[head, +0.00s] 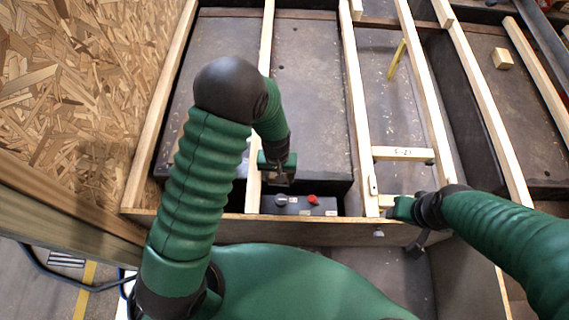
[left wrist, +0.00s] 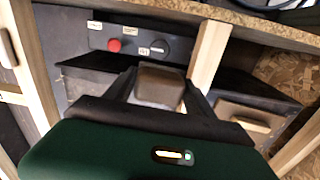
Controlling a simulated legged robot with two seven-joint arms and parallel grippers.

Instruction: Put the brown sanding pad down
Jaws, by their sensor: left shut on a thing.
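The brown sanding pad (left wrist: 158,85) is a small rounded block between the two dark fingers of my left gripper (left wrist: 160,92) in the left wrist view. The gripper is shut on it. In the head view my left gripper (head: 277,179) hangs above the dark panel beside a wooden slat, just beyond the control box. The pad is hard to make out there. My right gripper (head: 396,208) is at the front wooden rail on the right, and its fingers are too small and covered to read.
A dark control box (head: 298,206) with a red button (head: 313,199) and a dial lies near the front rail (head: 240,216). Wooden slats (head: 358,110) divide the dark panels. A labelled wooden bar (head: 403,154) spans two slats. A tan block (left wrist: 243,112) lies right in the wrist view.

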